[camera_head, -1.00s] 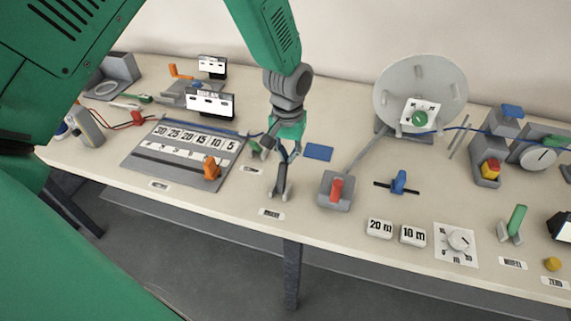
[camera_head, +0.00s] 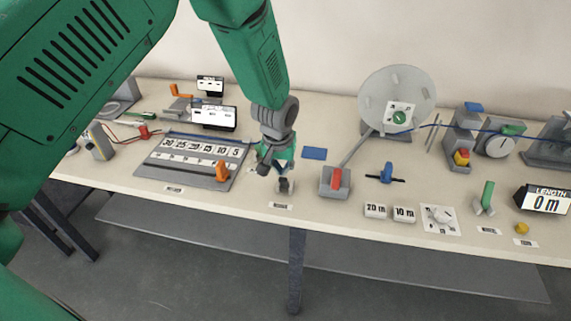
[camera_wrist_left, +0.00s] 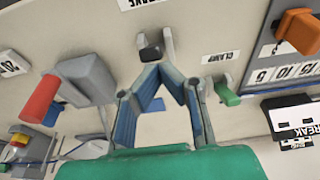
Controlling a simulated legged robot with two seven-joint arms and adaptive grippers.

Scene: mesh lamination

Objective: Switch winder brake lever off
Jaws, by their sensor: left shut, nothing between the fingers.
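The winder brake lever (camera_head: 284,185) is a small dark lever on a grey bracket near the table's front edge. In the left wrist view its dark end (camera_wrist_left: 151,51) sits between grey posts, beside a partly cut-off label (camera_wrist_left: 142,3). My left gripper (camera_head: 277,166) is just behind and above the lever in the head view. In the left wrist view the gripper's fingertips (camera_wrist_left: 166,68) come together close to the dark end, with nothing held between them. I cannot tell whether they touch it. My right gripper is not in view.
A grey block with a red lever (camera_head: 337,179) stands right of the brake lever. A green clamp lever (camera_wrist_left: 227,92) is close beside the gripper in the left wrist view. A number board with an orange knob (camera_head: 222,171) lies to the left. A blue pad (camera_head: 314,153) lies behind.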

